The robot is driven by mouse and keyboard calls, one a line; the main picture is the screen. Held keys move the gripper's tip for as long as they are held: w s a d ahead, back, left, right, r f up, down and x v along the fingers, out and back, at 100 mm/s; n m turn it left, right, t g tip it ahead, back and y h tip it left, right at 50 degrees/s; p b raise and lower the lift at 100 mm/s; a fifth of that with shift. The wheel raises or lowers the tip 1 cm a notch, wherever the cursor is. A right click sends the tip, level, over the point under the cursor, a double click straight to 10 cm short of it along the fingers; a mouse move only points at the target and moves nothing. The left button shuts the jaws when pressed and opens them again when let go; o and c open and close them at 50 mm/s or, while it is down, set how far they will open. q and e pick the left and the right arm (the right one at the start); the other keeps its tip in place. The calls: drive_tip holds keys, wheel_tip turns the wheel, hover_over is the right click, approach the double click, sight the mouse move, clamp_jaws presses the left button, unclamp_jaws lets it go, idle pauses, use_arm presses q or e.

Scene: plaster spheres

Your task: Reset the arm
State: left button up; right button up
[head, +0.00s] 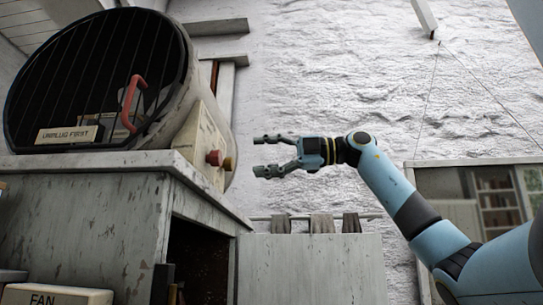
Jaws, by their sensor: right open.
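My right arm (400,197) comes in from the lower right and reaches toward the left. Its light-blue gripper (258,156) is open and empty, with its two dark fingers pointing left. In the picture the fingertips are just right of the red knob (229,164) on the large round machine; I cannot tell how far apart in depth they are. My left gripper is not in view.
The drum-like machine (203,140) with a barred front, a red handle (131,103) and a sign reading "UNPLUG FIRST" (67,134) sits on a worn grey cabinet (90,215). A box labelled "FAN" (55,295) is at lower left. A framed mirror or window (480,165) is at right.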

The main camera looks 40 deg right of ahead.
drive_tip(key=shift+v, duration=0.9)
